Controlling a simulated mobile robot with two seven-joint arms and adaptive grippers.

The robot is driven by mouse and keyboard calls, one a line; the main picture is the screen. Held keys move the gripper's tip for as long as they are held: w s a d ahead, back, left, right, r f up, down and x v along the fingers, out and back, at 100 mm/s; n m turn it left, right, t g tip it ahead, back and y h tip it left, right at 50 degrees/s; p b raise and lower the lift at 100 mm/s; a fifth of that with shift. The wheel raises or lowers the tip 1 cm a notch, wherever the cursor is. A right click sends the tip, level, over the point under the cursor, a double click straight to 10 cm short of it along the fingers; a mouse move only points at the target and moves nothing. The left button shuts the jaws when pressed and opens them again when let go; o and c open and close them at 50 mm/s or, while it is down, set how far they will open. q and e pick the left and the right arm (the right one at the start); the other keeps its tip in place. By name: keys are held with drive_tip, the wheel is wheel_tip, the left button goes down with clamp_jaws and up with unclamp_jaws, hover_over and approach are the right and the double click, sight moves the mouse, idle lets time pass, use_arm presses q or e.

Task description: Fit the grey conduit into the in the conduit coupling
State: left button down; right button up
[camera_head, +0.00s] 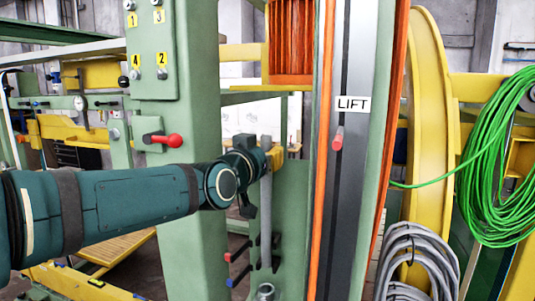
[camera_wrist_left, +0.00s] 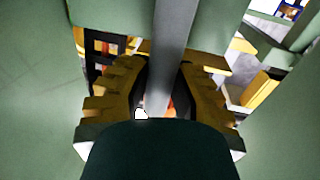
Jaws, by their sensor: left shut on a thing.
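The grey conduit (camera_head: 265,215) stands upright in front of a green panel, at the middle of the head view. My left gripper (camera_head: 273,158), with yellow fingers, is shut on the conduit near its upper end. In the left wrist view, the conduit (camera_wrist_left: 174,40) runs between the yellow and black fingers of the gripper (camera_wrist_left: 160,90). The grey conduit coupling (camera_head: 265,291) is at the bottom edge of the head view, below the conduit's lower end. A gap appears to show between them. My right gripper is not in view.
A green post (camera_head: 185,240) stands behind my left arm, with a red-knobbed lever (camera_head: 165,139). A LIFT panel (camera_head: 348,200) with orange edges rises to the right. Black clips (camera_head: 276,264) and small levers (camera_head: 238,254) sit near the conduit. Grey cable (camera_head: 420,250) hangs at right.

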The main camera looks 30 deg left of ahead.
sight(264, 200)
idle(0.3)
use_arm(q)
drive_tip(key=shift+f+b, duration=2.9)
drive_tip(key=shift+y, duration=0.4)
drive_tip(key=shift+f+b, duration=2.1)
drive_tip(key=shift+b, duration=0.1)
drive_tip(key=c, duration=0.8)
unclamp_jaws()
